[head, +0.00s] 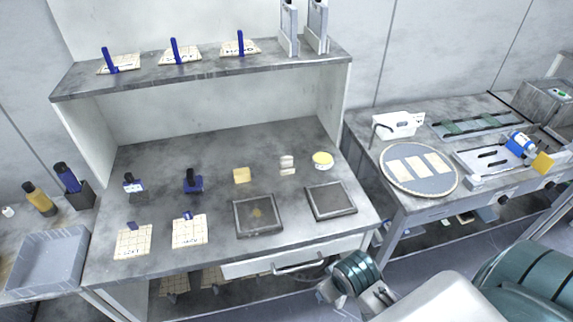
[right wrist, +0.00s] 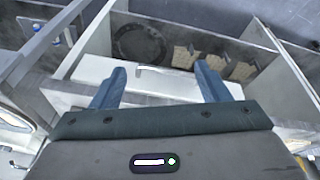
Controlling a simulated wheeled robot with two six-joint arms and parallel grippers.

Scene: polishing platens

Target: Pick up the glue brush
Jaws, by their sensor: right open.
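I cannot tell for certain which thing is the glue brush. Two small dark-blue upright pieces, a left one (head: 134,184) and a right one (head: 193,182), stand on the grey workbench (head: 150,205). Slim blue handles, a left one (head: 110,60), a middle one (head: 175,50) and a right one (head: 241,42), stand on cards on the upper shelf (head: 200,71). My right gripper (right wrist: 159,72) is open and empty, its two blue fingers apart in front of the white drawer. In the head view my right arm is low, by the bench's front edge. My left gripper is out of view.
The drawer front (head: 290,262) has a bar handle. A left grey plate (head: 240,232) and a right grey plate (head: 313,213) lie at the bench's front. A round disc (head: 392,181) lies on the right table. A grey tray (head: 24,281) is at left.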

